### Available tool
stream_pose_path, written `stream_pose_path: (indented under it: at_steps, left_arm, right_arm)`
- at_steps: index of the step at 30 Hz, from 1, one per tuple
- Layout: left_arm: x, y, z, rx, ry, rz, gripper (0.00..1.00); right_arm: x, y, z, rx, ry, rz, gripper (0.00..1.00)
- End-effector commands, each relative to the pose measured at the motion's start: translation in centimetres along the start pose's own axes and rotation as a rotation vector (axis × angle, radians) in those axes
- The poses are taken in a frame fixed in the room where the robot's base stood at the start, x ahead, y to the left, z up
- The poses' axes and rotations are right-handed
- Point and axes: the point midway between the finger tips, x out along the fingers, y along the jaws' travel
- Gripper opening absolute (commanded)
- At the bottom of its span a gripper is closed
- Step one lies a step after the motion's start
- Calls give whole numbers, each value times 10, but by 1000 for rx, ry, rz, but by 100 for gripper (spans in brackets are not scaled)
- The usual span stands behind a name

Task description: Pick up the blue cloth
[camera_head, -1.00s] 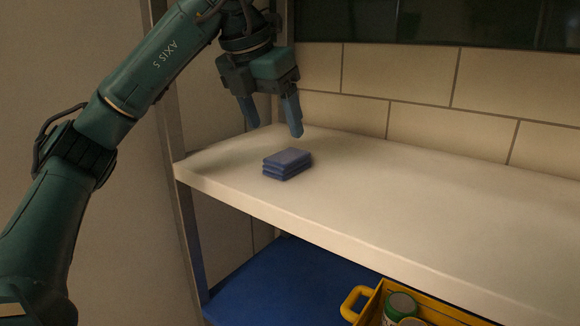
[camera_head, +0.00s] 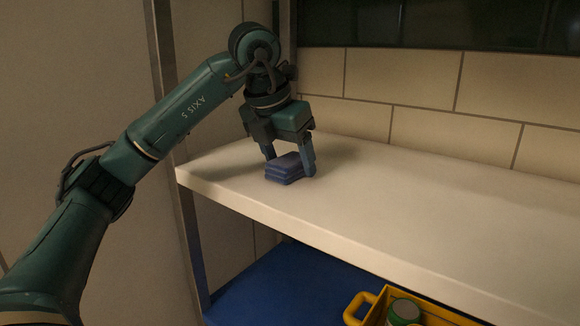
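The blue cloth (camera_head: 284,172) is a small folded stack lying on the pale upper shelf (camera_head: 400,215), near its left end. My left gripper (camera_head: 290,166) points down over it, with one finger on either side of the cloth. The fingers are still spread about as wide as before, so it looks open around the cloth. The left fingertip is partly hidden behind the cloth. The right finger stands close to the cloth's right side; I cannot tell whether it touches. My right gripper is not in view.
A metal post (camera_head: 188,235) stands at the shelf's left end. A tiled wall (camera_head: 420,90) is behind. Below, a blue lower shelf (camera_head: 270,285) bears a yellow crate (camera_head: 358,307) with a green-lidded jar (camera_head: 404,309). The upper shelf is clear to the right.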

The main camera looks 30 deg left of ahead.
Motion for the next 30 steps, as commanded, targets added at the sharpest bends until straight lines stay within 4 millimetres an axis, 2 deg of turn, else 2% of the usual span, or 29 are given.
stream_pose_path:
  at_steps: [2,16,25,30]
  left_arm:
    - [0,0,0,0,0,0,61]
    - [0,0,0,0,0,0,23]
    - [-6,0,3,0,-2,-1,22]
    - [-33,-1,14,0,-6,-2,22]
  right_arm:
    - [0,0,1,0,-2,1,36]
    - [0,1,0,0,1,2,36]
    - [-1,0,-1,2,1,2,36]
    - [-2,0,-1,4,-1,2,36]
